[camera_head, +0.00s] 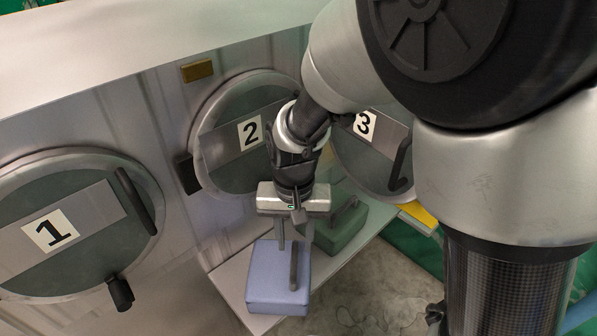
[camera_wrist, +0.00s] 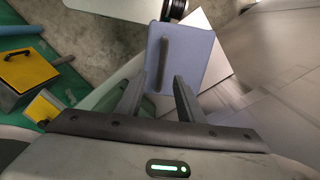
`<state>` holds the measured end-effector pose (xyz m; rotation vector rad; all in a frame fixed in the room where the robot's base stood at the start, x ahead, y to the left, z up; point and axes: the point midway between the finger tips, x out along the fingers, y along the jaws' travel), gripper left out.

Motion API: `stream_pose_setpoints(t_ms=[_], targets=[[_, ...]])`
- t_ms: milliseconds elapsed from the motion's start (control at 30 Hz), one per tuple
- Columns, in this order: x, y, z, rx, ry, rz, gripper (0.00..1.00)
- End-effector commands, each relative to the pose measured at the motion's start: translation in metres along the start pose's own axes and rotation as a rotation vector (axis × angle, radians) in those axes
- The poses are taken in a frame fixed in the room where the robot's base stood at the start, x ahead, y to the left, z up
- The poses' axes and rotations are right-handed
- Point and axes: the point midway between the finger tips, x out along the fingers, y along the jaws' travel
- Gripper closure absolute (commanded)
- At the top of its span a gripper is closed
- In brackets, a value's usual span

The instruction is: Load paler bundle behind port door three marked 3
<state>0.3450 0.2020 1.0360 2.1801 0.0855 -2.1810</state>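The paler bundle, a lavender-blue block (camera_head: 265,287) with a dark upright bar handle, lies on a light shelf (camera_head: 232,277). It shows in the wrist view (camera_wrist: 192,62), just beyond the fingertips. A dark green bundle (camera_head: 345,232) with a similar handle lies behind it, partly hidden by my gripper. My gripper (camera_head: 294,242) is above the lavender bundle, near its back edge. In the wrist view my gripper (camera_wrist: 159,82) is open, with the bar handle ahead between the fingers. Port door 3 (camera_head: 352,158) looks closed; my arm hides part of it. Its dark handle (camera_head: 400,163) is at the right.
Port door 2 (camera_head: 225,165) and port door 1 (camera_head: 75,240) look closed, left of door 3. A yellow-topped box (camera_wrist: 25,70) stands on the green floor in the wrist view. Bare concrete floor (camera_head: 372,285) lies in front of the shelf.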

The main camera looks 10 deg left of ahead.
Motion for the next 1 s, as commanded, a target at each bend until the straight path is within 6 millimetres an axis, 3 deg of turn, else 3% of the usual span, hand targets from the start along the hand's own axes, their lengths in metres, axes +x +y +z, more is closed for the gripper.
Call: stream_pose_setpoints(t_ms=[100, 300, 600, 900, 1000], targets=[[0.016, 0.000, 0.001, 0.001, -0.002, 0.001, 0.66], [0.028, 0.000, 0.001, 0.000, -0.001, 0.000, 0.66], [0.070, -0.002, 0.005, 0.001, -0.002, 0.001, 0.66], [0.073, -0.002, 0.004, 0.000, 0.001, -0.001, 0.66], [0.073, -0.002, 0.004, 0.000, 0.001, -0.001, 0.83]])
